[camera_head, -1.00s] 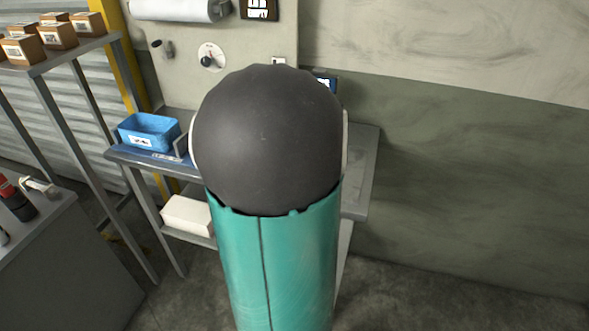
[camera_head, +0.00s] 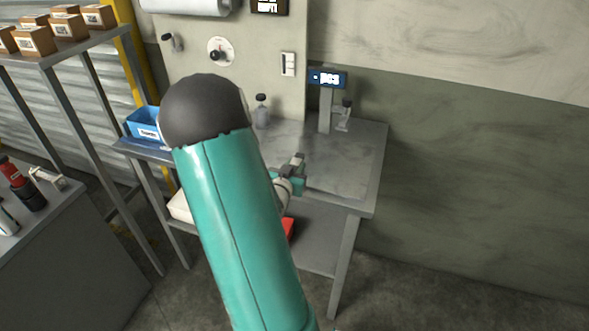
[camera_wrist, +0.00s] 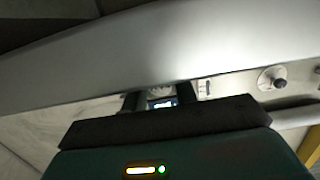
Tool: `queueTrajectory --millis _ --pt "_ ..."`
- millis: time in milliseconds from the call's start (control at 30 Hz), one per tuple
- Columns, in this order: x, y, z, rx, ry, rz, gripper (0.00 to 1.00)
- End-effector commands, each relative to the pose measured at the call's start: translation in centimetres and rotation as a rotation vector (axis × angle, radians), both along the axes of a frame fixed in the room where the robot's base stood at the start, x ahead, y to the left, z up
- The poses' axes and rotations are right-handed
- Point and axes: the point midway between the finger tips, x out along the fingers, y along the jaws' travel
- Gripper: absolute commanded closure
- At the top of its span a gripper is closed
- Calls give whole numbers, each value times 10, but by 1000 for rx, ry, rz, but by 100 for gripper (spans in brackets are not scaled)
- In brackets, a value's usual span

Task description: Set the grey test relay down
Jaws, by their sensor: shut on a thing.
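My gripper (camera_head: 294,168) is over the front part of the grey workbench (camera_head: 345,178) in the head view. It is shut on a small grey piece (camera_head: 299,158), which I take to be the grey test relay. The piece shows small at the fingertips, and whether it touches the bench top I cannot tell. In the wrist view, the two dark fingers of my gripper (camera_wrist: 158,98) stand a little apart. The relay is hard to make out between them there.
A blue bin (camera_head: 143,122) is at the left. The bench top right of my gripper is clear. A red thing (camera_head: 290,229) shows below.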

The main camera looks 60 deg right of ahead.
Motion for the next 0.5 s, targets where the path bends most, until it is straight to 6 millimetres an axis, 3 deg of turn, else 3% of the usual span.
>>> queueTrajectory --millis 500 --pt "0 0 -11 0 0 0 100"
